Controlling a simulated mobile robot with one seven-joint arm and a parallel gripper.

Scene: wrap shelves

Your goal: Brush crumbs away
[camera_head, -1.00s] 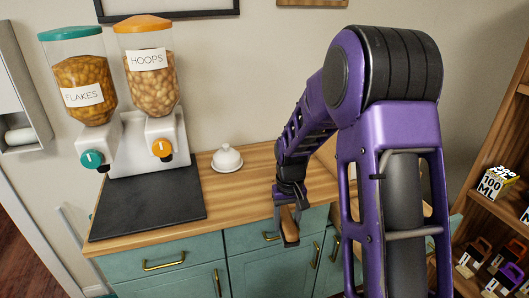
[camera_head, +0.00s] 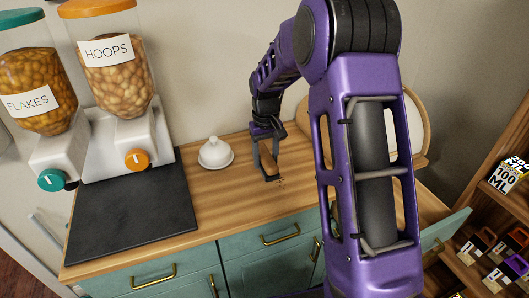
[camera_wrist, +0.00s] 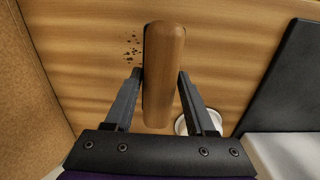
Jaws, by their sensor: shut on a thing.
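My gripper (camera_head: 268,172) is over the wooden counter, shut on a brown wooden brush (camera_wrist: 163,75), of which mainly the wooden back or handle shows. In the wrist view the brush lies between both fingers and points away from the palm. Its bristles are hidden from both views. Dark crumbs (camera_wrist: 132,48) lie in a small patch on the counter (camera_head: 215,190), just left of the brush in the wrist view. In the head view the crumbs (camera_head: 281,183) are small specks right by the gripper. I cannot tell if the brush touches the counter.
A white domed dish (camera_head: 215,154) stands on the counter left of my gripper. A dark mat (camera_head: 130,213) lies in front of the cereal dispensers (camera_head: 118,95). A round wooden tray (camera_head: 415,120) leans at the back right. A drawer (camera_head: 445,225) stands open at the right.

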